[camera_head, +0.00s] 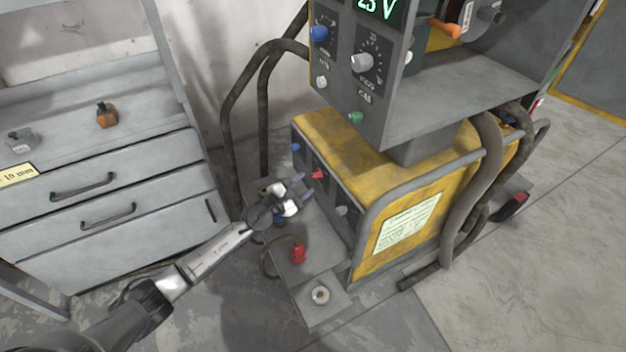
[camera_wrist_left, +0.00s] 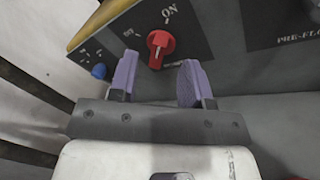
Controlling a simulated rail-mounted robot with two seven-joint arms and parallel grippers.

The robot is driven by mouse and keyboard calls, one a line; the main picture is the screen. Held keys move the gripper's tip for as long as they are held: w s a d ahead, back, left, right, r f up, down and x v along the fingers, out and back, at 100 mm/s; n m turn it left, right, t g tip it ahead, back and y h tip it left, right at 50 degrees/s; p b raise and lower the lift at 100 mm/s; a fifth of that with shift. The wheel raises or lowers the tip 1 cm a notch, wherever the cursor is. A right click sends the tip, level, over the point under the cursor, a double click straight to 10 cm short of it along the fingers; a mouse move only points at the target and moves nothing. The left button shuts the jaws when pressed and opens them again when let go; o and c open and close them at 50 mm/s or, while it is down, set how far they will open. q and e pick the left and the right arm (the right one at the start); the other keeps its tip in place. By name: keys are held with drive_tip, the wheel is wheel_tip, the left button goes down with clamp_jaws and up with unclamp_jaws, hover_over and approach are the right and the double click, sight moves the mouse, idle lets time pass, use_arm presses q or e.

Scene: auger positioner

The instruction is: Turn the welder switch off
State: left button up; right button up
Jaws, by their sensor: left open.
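The welder (camera_head: 335,138) is a yellow box with a dark front panel and a grey tube frame. Its red switch knob (camera_head: 317,174) sits on that panel, and the left wrist view shows it close up (camera_wrist_left: 160,42), with the word ON printed above and to its right. My left gripper (camera_head: 301,188) is in front of the panel, and its purple fingers also show in the left wrist view (camera_wrist_left: 155,82). The fingers are open and empty, with the red knob beyond the gap between them and apart from both. My right gripper is out of view.
A blue knob (camera_wrist_left: 99,71) is left of the switch, and a grey knob (camera_head: 342,211) is right of it. A grey control box (camera_head: 376,97) overhangs the welder. A red connector (camera_head: 298,252) stands below my gripper. A drawer cabinet (camera_head: 130,205) is at left.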

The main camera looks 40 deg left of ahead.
sight(315, 177)
use_arm(q)
drive_tip(key=shift+w+d+b, duration=0.15)
drive_tip(key=shift+w+b, duration=0.1)
drive_tip(key=shift+w, duration=0.8)
drive_tip(key=shift+w+d+b, duration=0.15)
drive_tip(key=shift+w+b, duration=0.1)
drive_tip(key=shift+w, duration=0.75)
clamp_jaws()
